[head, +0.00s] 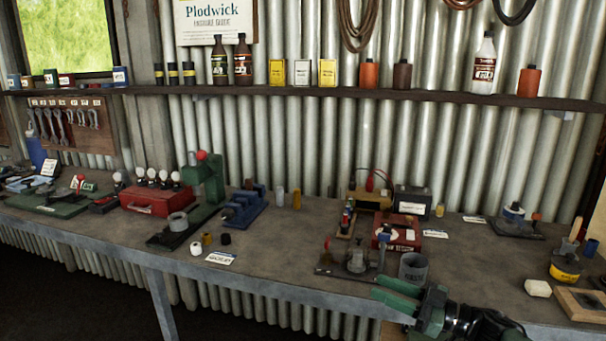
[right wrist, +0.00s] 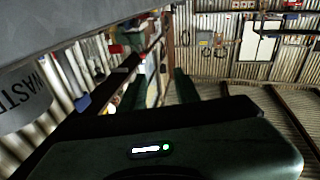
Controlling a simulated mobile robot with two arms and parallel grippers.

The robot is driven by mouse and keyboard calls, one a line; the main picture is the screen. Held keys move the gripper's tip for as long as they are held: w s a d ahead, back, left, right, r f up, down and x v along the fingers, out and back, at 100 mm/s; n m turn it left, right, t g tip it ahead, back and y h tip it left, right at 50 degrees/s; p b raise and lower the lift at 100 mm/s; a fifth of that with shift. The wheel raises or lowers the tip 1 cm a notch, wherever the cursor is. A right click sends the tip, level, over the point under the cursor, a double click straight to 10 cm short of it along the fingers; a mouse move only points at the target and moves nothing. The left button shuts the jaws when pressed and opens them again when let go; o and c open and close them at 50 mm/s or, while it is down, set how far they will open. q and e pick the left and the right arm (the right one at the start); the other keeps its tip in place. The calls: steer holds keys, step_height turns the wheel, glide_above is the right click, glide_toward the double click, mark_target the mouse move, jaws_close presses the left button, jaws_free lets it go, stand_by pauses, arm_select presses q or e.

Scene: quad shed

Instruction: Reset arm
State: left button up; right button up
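My right gripper (head: 376,286) is at the lower right of the head view, by the front edge of the workbench (head: 285,255). Its two green fingers point left and stand apart, with nothing between them. In the right wrist view the two fingers of my right gripper (right wrist: 203,88) also show apart and empty. A grey cylindrical cup (head: 413,268) stands on the bench just beyond the gripper, and I see no contact. My left gripper is not in view.
A red box (head: 397,236) and a small machine on a plate (head: 357,262) stand behind the gripper. A white block (head: 538,288) and a wooden frame (head: 583,304) lie to the right. The bench's front middle is clear. A grey bin marked "WASTE" (right wrist: 22,105) shows at the wrist view's left.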

steer(key=a+f+m+t+h, duration=0.4)
steer(key=a+f+t, duration=0.1)
steer(key=a, duration=0.2)
steer(key=s+f+m+h, duration=0.6)
steer(key=s+f+h, duration=0.1)
steer(key=h, duration=0.1)
steer(key=s+d+f+g+h, duration=0.2)
steer(key=s+d+f+g, duration=0.15)
steer(key=s, duration=0.65)
steer(key=s+d+f+m+g+h, duration=0.15)
steer(key=s+g, duration=0.25)
steer(key=s, duration=0.7)
steer(key=s+d+f+n+g+h, duration=0.1)
steer(key=s+d+f+g, duration=0.25)
steer(key=s, duration=0.65)
step_height(320, 180, down, 28)
steer(key=s+g, duration=0.1)
steer(key=s, duration=0.2)
steer(key=s+d+f+g, duration=0.1)
steer(key=s+d+f, duration=0.2)
steer(key=s+f, duration=1.1)
steer(key=shift+s+d+f, duration=0.15)
steer(key=shift+s+f, duration=0.15)
steer(key=shift+s, duration=0.75)
steer(key=shift+h, duration=0.25)
